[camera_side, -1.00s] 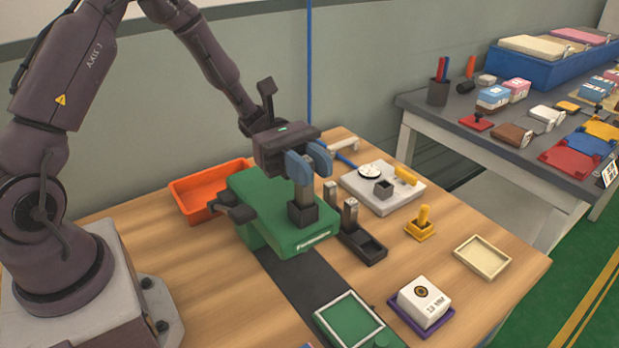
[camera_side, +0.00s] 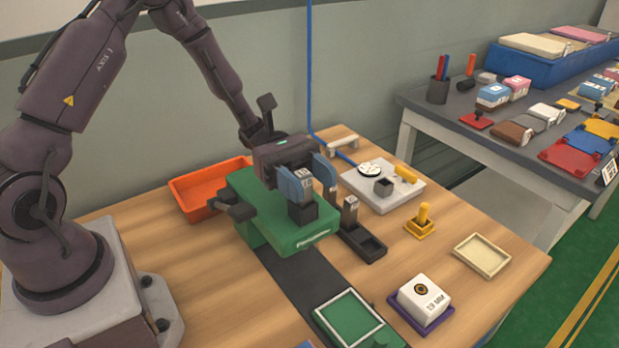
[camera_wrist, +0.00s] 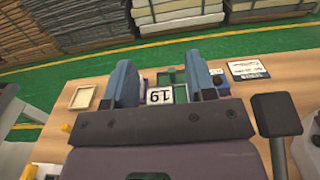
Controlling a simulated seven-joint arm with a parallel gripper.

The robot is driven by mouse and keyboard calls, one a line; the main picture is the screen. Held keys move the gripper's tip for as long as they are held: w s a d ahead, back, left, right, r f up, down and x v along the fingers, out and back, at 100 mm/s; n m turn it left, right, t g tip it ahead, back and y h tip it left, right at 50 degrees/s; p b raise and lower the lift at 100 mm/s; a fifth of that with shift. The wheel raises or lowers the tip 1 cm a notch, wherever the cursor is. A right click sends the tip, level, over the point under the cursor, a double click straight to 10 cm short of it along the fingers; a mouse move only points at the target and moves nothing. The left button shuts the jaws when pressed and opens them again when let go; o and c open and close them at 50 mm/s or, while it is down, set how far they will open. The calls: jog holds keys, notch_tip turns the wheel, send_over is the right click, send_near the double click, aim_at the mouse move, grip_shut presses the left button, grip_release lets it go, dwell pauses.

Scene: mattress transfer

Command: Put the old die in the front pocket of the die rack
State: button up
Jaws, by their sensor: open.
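The old die (camera_side: 306,181), a small grey upright block, stands in a dark holder (camera_side: 302,213) at the front of the green press (camera_side: 262,218). My gripper (camera_side: 308,178) is open, with one blue finger on each side of the die's upper part. I cannot tell whether either finger touches it. In the wrist view, a pale face marked 19 (camera_wrist: 160,96) shows between the fingers (camera_wrist: 164,85). The black die rack (camera_side: 378,250) is just right of the press. A grey die (camera_side: 350,209) stands in it, another partly hidden behind my finger. Its front pocket looks empty.
An orange bin (camera_side: 207,187) lies behind the press. A grey plate with a dial (camera_side: 400,197), a yellow-handled stamp (camera_side: 421,222), a cream tray (camera_side: 482,256), a white box on a purple base (camera_side: 423,298) and a green tray (camera_side: 347,318) surround the rack.

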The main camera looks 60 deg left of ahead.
jog(key=shift+a, duration=0.1)
jog(key=a, duration=1.2)
jog(key=shift+a, duration=0.2)
jog(key=s+d+r+m+t+y, duration=0.2)
jog(key=s+r+m+y, duration=0.4)
jog(key=s+m+y, duration=0.1)
jog(key=s+d+r+m+t+y, duration=0.2)
jog(key=s+d+r+m+y, duration=0.1)
jog(key=s+r+m+y, duration=0.4)
jog(key=m+y, duration=0.2)
jog(key=y, duration=0.1)
jog(key=shift+s+m, duration=0.35)
jog(key=shift+m, duration=0.05)
jog(key=shift+o, duration=0.4)
jog(key=shift+s+a+r+m+t+y, duration=0.1)
jog(key=shift+s+r+m+t+y, duration=0.25)
jog(key=shift+r+m+t+y, duration=0.35)
jog(key=shift+f, duration=0.35)
